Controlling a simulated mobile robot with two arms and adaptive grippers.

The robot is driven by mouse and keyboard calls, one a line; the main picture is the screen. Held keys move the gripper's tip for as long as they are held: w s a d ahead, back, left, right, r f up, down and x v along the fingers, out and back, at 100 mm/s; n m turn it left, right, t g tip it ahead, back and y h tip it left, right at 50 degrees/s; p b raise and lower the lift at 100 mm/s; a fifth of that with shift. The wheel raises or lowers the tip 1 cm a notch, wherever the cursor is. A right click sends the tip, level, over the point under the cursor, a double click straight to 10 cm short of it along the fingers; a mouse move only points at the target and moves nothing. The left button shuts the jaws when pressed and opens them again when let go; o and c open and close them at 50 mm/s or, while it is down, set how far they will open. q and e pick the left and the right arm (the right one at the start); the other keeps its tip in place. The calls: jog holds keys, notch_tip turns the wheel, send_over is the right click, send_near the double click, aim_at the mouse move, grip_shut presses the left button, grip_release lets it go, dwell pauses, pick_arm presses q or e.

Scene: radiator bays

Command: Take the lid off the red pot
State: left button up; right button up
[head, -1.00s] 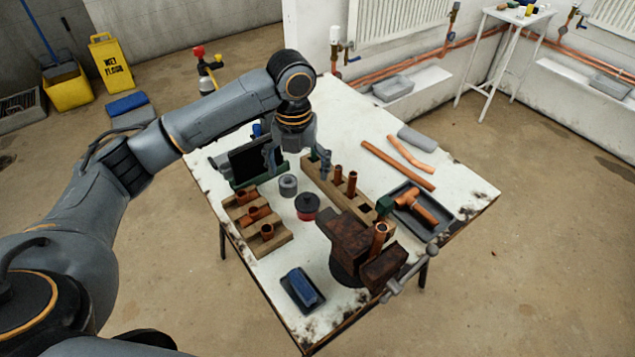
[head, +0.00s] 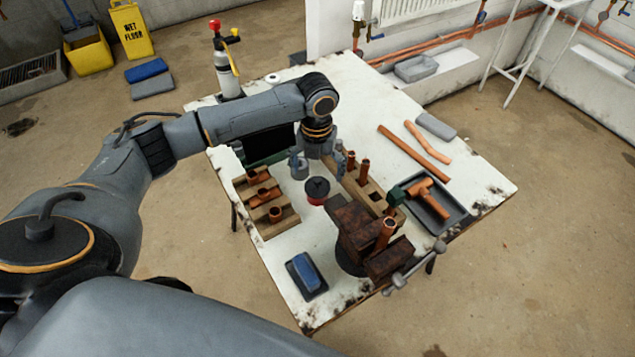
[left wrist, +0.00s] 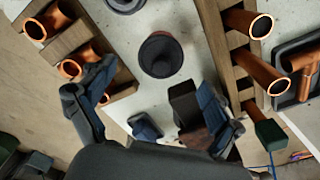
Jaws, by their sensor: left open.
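The red pot (head: 316,200) stands upright on the white table, with its black lid (head: 317,186) on top. In the left wrist view the dark round lid (left wrist: 160,55) nearly hides the pot; a little red shows at its rim. My left gripper (head: 320,165) is open and empty, just behind the pot in the head view, fingers pointing down. In the left wrist view its two fingers (left wrist: 150,85) are spread apart, with the lid ahead between them. No contact with the lid shows. My right gripper is not in view.
A wooden block with copper pipes (head: 386,206) stands right of the pot, another wooden rack (head: 288,219) left. A rusty vise (head: 356,229) stands in front. A blue sponge on a tray (head: 306,273) lies near the front edge. A grey tray (head: 452,214) holds copper fittings.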

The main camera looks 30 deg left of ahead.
aim_at(317, 180)
pick_arm(q)
notch_tip(317, 180, down, 3)
jog(key=shift+r+p, duration=0.2)
jog(key=shift+p, duration=0.1)
jog(key=shift+f, duration=0.5)
jog(key=c, duration=1.1)
jog(key=shift+s, duration=0.15)
jog(key=c, duration=0.7)
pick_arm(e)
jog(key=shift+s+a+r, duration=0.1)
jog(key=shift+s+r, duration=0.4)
